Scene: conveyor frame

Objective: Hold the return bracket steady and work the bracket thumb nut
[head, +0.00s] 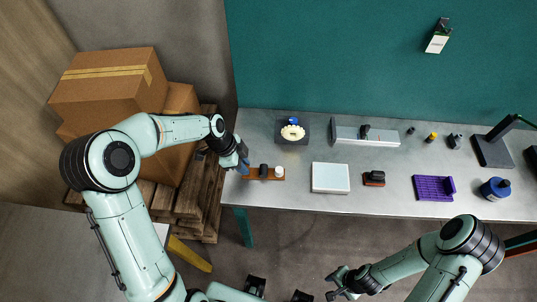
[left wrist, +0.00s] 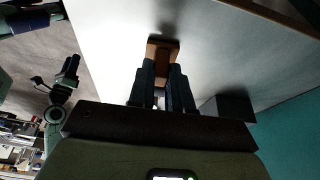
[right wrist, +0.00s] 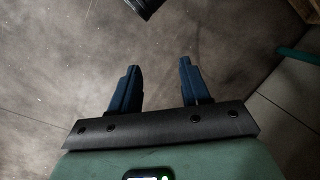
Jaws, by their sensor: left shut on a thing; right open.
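My left gripper (head: 243,168) is shut at the left end of a brown block (head: 257,177) that carries a black and a white cylinder. In the left wrist view, the brown block (left wrist: 163,45) shows between and beyond the fingers (left wrist: 160,92).
On the grey table (head: 400,195) are a dark block with a cream ring (head: 292,132), a white box (head: 330,178), a small black-and-orange item (head: 374,178), a purple tray (head: 432,188), a blue canister (head: 495,188) and a lamp (head: 492,150). Cardboard boxes (head: 105,90) stand left.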

